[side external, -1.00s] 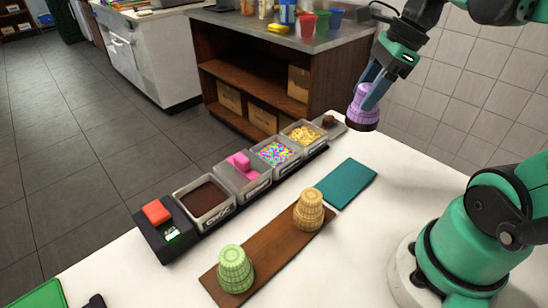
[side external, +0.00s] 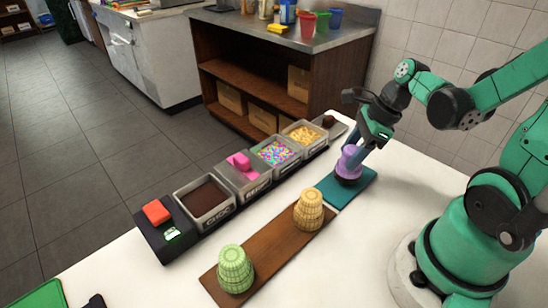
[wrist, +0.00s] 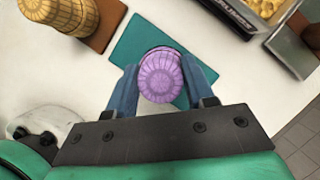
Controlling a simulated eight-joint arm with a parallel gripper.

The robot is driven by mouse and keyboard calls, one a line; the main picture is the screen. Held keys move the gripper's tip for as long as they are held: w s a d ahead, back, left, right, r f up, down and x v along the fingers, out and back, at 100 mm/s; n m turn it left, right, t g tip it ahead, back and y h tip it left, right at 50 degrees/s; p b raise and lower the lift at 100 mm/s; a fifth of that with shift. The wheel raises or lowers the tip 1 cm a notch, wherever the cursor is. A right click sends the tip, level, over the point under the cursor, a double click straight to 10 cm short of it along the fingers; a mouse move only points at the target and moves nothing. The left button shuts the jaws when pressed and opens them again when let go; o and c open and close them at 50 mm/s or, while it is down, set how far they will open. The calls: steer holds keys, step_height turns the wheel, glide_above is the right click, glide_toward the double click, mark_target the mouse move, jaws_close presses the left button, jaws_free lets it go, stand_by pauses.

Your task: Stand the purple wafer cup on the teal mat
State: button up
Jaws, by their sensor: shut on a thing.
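The purple wafer cup (side external: 349,160) is between the blue fingers of my gripper (side external: 354,162), which is shut on it. The cup looks roughly upright, narrow end up, with a dark band at its lower end. It is over the teal mat (side external: 327,190), at or just above its surface; I cannot tell whether it touches. In the wrist view, the cup's round end (wrist: 160,78) faces the camera, with a finger on each side and the teal mat (wrist: 124,52) behind it.
A wooden board (side external: 268,254) beside the mat carries a tan wafer cup (side external: 309,210) and a green wafer cup (side external: 235,270). A row of topping bins, including sprinkles (side external: 276,152), runs behind the mat. White counter is clear between the mat and my base.

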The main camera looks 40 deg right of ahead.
steer(key=shift+f, duration=0.6)
steer(key=shift+f, duration=0.1)
steer(key=o, duration=0.9)
steer(key=v, duration=1.2)
steer(key=w+a+n+t+h, duration=0.1)
steer(key=w+a+n, duration=0.1)
steer(key=n, duration=0.7)
steer(key=w+a+f+n+t+h, duration=0.1)
steer(key=w+a+n, duration=0.1)
steer(key=a+n, duration=0.3)
steer(key=w+a+n+t+h, duration=0.1)
steer(key=a+n, duration=0.3)
steer(key=n, duration=0.9)
steer(key=shift+w+a+f+t, duration=0.1)
steer(key=shift+w+f+t, duration=0.15)
steer(key=shift+w, duration=0.2)
steer(key=shift+w+a+f+t, duration=0.15)
steer(key=shift+w+t, duration=0.1)
steer(key=shift+w, duration=0.2)
